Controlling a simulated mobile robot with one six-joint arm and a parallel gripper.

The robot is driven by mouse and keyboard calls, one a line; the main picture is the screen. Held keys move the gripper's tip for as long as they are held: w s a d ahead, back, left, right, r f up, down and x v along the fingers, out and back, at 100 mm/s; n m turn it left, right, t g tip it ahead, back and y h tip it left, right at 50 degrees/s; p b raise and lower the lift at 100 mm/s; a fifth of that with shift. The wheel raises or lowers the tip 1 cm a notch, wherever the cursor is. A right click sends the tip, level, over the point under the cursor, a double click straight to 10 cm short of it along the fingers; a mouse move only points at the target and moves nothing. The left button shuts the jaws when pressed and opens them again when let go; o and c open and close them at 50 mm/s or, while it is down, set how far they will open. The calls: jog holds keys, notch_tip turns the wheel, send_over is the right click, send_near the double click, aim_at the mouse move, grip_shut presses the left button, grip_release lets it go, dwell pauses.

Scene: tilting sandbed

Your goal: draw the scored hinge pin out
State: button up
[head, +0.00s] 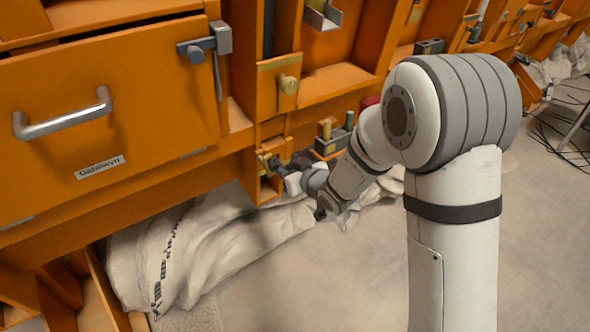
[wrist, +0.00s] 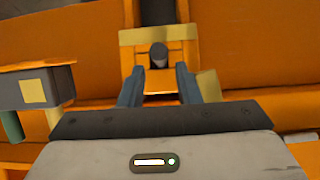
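A dark, round-ended pin (wrist: 159,54) stands out from a yellowish plate (wrist: 183,37) on the orange frame in the wrist view. No score marks can be made out on it, so I cannot tell whether it is the scored one. My gripper (wrist: 158,74) is open, its two blue-grey fingers apart with the pin's end showing between and just beyond their tips. No contact shows. In the head view my gripper (head: 272,165) is low at the orange frame, and the pin there is too small and covered to tell. A second, brass-coloured knob (head: 288,84) sits on a plate above.
A grey rack (head: 334,143) with brass and green pegs stands close right of my gripper; it shows at left in the wrist view (wrist: 60,82). A panel labelled Gatellwyn (head: 99,167) has a handle and latch (head: 204,45). Pale cloth (head: 220,245) sags below.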

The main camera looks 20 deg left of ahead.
aim_at(281, 166)
jog(key=x, duration=0.5)
jog(key=shift+c, duration=0.5)
grip_shut()
